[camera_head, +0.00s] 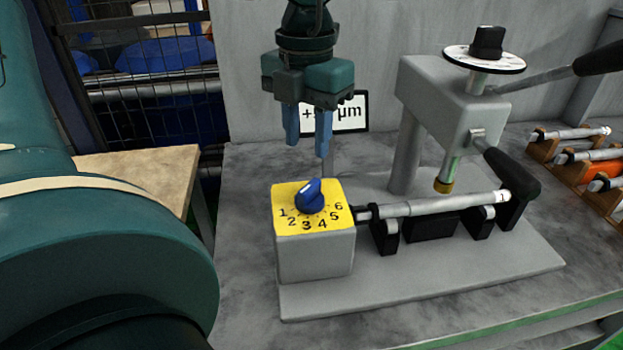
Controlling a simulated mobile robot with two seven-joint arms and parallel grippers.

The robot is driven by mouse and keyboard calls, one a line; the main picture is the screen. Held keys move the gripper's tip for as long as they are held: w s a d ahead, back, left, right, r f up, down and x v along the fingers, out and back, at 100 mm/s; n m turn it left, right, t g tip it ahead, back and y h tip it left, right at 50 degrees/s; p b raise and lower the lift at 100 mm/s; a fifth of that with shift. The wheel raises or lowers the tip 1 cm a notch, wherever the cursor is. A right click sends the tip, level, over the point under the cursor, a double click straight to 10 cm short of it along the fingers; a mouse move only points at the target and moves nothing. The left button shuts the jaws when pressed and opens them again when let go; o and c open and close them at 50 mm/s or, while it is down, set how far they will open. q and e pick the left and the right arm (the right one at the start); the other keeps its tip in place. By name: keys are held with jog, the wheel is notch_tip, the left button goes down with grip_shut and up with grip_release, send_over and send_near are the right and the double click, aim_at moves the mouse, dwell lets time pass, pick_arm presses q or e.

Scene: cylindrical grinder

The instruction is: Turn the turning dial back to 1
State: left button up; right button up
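The turning dial is a blue knob (309,196) on the yellow top (285,195) of a grey box (315,257). The numbers 1 to 6 run around its front, with 1 at the left and 6 at the right. The knob has a white mark on its top; I cannot tell for sure which number it points to. My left gripper (308,150) hangs above the knob, its two blue fingers pointing down. They are apart with nothing between them, and they do not touch the knob. My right gripper is not in view.
Right of the dial box, a shaft (430,206) rests on black supports on the grey baseplate (440,275). A grey press head (440,95) with a black handle (512,172) stands behind it. A "µm" sign (350,112) is behind my gripper. Several shafts lie in a rack (545,150) at right.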

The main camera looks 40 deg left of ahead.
aim_at(308, 187)
pick_arm(q)
notch_tip(308, 187, down, 9)
jog(key=shift+w+f, duration=0.1)
jog(key=shift+c, duration=0.5)
grip_shut()
